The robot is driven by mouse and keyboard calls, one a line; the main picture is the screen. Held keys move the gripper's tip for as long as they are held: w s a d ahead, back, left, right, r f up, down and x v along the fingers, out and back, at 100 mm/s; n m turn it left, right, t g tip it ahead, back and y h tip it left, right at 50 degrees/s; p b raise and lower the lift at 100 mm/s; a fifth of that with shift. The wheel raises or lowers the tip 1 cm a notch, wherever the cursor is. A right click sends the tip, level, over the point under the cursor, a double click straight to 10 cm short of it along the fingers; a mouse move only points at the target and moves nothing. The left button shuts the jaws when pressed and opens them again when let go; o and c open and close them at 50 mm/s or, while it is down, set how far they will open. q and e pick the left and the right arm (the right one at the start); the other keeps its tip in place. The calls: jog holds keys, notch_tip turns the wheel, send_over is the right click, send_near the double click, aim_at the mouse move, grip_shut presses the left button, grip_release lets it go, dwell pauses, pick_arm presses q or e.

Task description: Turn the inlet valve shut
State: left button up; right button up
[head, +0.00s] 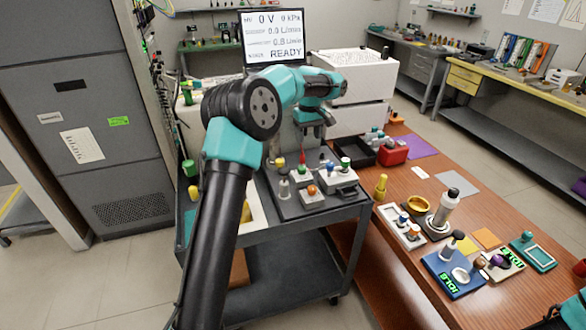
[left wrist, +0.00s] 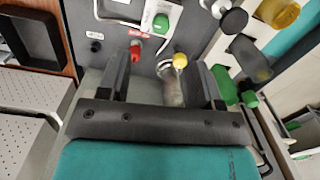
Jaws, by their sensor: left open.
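My left gripper (head: 311,127) hangs over the back of the instrument cart (head: 290,212), near the screen. In the left wrist view the left gripper (left wrist: 162,75) is open, its two dark fingers apart. Between the fingers shows a metal fitting (left wrist: 173,90) with a yellow knob (left wrist: 180,60), nearer the right finger. A red knob (left wrist: 136,50) with a red label is close to the left finger. I cannot tell for sure which is the inlet valve, or whether a finger touches either knob.
Green-capped (left wrist: 160,22), black and yellow-topped parts crowd the panel beyond the fingers. The screen (head: 273,36) reads 0 V, 0 kPa and READY. White boxes (head: 355,75) stand behind the arm. The wooden table (head: 395,265) on the right holds several tools.

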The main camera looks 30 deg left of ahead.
aim_at(302, 167)
pick_arm(q)
jog(key=shift+w+a+r+n+t, duration=0.1)
jog(key=shift+a+r+n+t, duration=0.2)
jog(key=shift+a+r, duration=0.85)
jog(key=shift+f, duration=0.1)
notch_tip(302, 167, down, 17)
jog(key=shift+f, duration=0.15)
jog(key=c, duration=0.9)
